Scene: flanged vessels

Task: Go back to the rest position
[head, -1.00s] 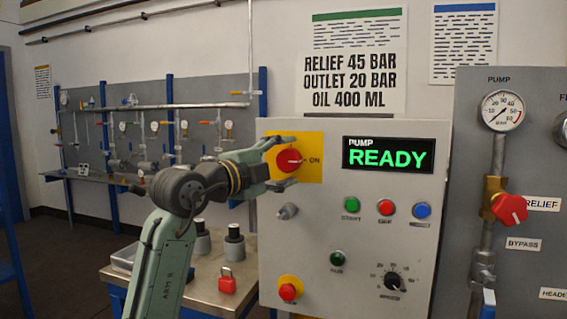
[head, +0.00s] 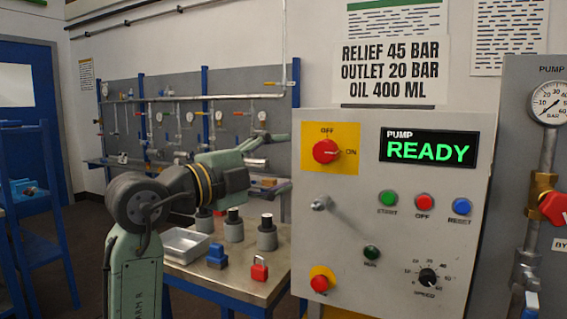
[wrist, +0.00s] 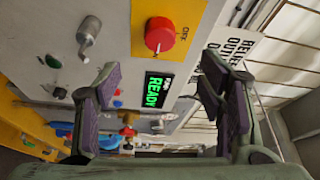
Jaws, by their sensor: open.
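My gripper (head: 284,164) is open and empty, left of the grey pump panel (head: 345,225) in the head view. In the wrist view my gripper (wrist: 165,95) shows its two purple-padded fingers wide apart with nothing between them. The red rotary switch (head: 326,151) on its yellow plate is apart from the fingers; it also shows in the wrist view (wrist: 160,34). The switch plate is marked OFF and ON. The pump display (head: 428,149) reads READY in green.
A metal table (head: 235,280) below my arm holds a red padlock (head: 260,268), a blue block (head: 217,256), a metal tray (head: 186,243) and several grey vessels (head: 266,233). A gauge (head: 550,103) and red valve handle (head: 554,207) are at the right.

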